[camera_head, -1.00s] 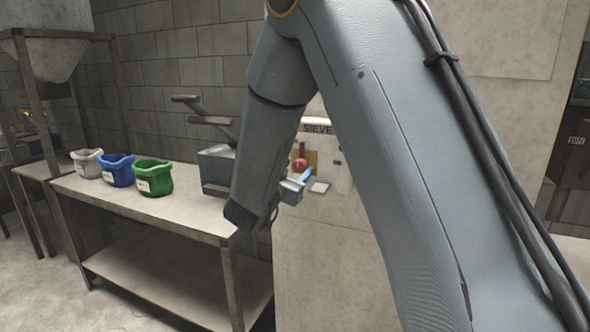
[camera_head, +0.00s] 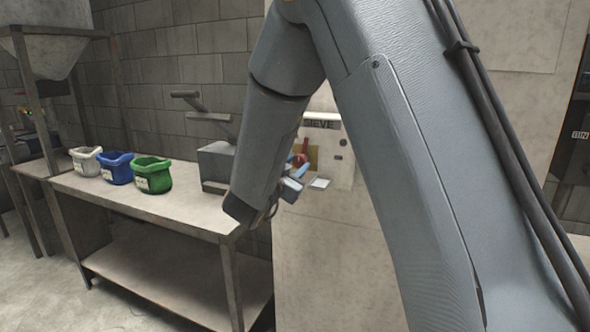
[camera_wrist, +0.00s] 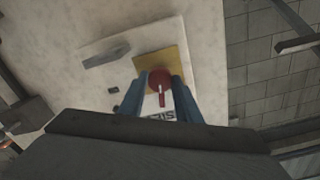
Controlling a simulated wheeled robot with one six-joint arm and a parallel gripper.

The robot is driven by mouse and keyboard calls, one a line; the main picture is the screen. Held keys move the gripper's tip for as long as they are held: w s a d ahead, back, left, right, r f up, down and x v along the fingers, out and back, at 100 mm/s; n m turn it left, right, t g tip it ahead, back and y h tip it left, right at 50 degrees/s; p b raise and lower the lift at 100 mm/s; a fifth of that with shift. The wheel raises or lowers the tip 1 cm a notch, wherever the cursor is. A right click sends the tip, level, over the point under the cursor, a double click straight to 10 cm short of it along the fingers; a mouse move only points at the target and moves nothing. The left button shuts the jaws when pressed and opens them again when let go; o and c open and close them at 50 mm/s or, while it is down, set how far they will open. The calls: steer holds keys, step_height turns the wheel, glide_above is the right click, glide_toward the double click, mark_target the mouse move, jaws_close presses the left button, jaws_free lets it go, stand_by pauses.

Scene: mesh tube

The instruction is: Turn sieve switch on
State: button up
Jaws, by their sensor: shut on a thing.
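The sieve switch (camera_head: 303,150) is a red rotary knob on a yellow plate, set in a pale panel (camera_head: 341,163) under a "SIEVE" label. In the head view my arm and gripper partly hide it. In the wrist view the red knob (camera_wrist: 159,82) sits on the yellow plate (camera_wrist: 158,60), with its bar pointing down the picture toward the label. My gripper (camera_head: 294,184) is at the panel, and its blue fingers (camera_wrist: 160,92) stand on both sides of the knob, shut on it.
A metal table (camera_head: 205,214) on the left holds white (camera_head: 86,160), blue (camera_head: 117,168) and green (camera_head: 152,175) bags and a grey box-shaped device (camera_head: 216,165). A lever-like grey piece (camera_wrist: 106,56) sticks out from the panel near the switch. A block wall stands behind.

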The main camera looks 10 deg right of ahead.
steer(key=m+b, duration=0.4)
steer(key=shift+w+f+m, duration=0.1)
steer(key=shift+m, duration=0.2)
steer(key=m+b, duration=0.3)
steer(key=b, duration=0.1)
steer(key=shift+m, duration=0.4)
steer(key=m+b, duration=0.4)
steer(key=b, duration=0.1)
steer(key=m+b, duration=0.3)
steer(key=shift+b, duration=0.3)
steer(key=shift+m, duration=0.3)
steer(key=o, duration=1.1)
steer(key=shift+c, duration=0.2)
